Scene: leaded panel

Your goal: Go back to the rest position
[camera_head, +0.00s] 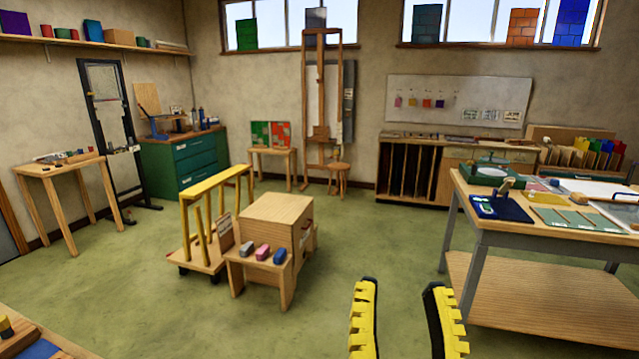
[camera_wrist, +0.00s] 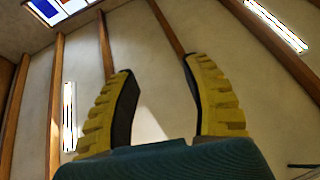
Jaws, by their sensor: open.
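My gripper (camera_head: 407,318) is at the bottom of the head view, right of centre. Its two yellow, black-backed fingers are spread apart with only green floor seen between them. The wrist view also shows my gripper (camera_wrist: 160,85) open and empty, with both fingers pointing up toward the ceiling. No object is between the fingers or touching them in either view.
A large workbench (camera_head: 540,290) with panels and tools stands at the right. A low wooden stand (camera_head: 262,268) with several small blocks is left of centre, beside a yellow-railed cart (camera_head: 208,253). Green floor (camera_head: 340,245) lies open between them. Beams (camera_wrist: 56,100) cross the ceiling.

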